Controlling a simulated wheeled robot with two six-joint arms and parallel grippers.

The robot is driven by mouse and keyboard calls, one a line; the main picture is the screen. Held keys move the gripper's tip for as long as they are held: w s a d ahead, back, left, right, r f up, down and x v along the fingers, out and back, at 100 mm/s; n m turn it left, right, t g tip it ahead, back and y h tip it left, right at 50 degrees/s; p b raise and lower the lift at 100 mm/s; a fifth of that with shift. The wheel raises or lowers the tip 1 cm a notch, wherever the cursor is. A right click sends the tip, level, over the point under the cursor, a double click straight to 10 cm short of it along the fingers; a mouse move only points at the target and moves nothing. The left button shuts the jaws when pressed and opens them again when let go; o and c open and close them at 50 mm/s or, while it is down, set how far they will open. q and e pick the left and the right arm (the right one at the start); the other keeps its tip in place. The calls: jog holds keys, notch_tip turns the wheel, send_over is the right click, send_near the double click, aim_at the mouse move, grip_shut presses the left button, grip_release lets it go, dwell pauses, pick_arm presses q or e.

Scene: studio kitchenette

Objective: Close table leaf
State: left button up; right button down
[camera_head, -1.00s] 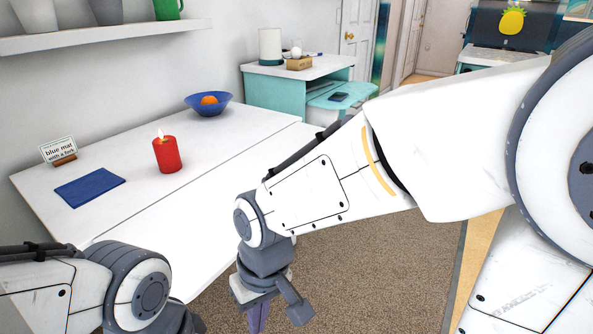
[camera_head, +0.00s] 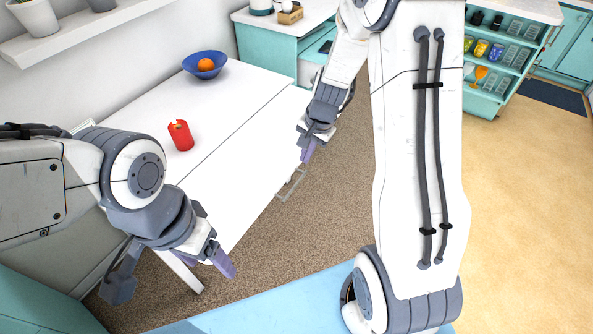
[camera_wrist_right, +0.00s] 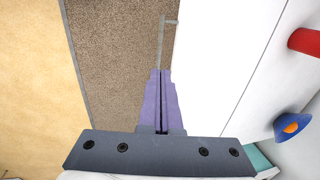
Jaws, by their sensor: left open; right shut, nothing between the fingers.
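The white table leaf (camera_head: 245,160) lies level along the table's aisle side, beyond a thin dark seam. It also shows in the right wrist view (camera_wrist_right: 212,50). A grey bracket (camera_head: 291,186) sticks out from under its outer edge and also shows in the wrist view (camera_wrist_right: 165,35). My right gripper (camera_head: 308,152) is shut and empty beside the leaf's outer edge, toward the far end. Its purple fingers (camera_wrist_right: 161,82) point along that edge; I cannot tell whether they touch it. My left gripper (camera_head: 171,275) is open and empty at the near end, beside a table leg.
A red candle (camera_head: 180,136) and a blue bowl (camera_head: 205,65) with an orange (camera_head: 206,65) stand on the fixed tabletop (camera_head: 150,110). A teal cabinet (camera_head: 268,55) stands past the far end. Carpet (camera_head: 330,185) beside the leaf is free.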

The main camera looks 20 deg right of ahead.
aim_at(294, 186)
pick_arm(q)
notch_tip(294, 186, down, 3)
jog(key=b, duration=0.3)
jog(key=shift+f, duration=0.15)
pick_arm(e)
jog(key=x, duration=1.3)
jog(key=shift+f, duration=0.4)
pick_arm(q)
jog(key=shift+f+b, duration=0.1)
jog(key=shift+b, duration=0.2)
pick_arm(e)
jog(key=shift+f, duration=0.1)
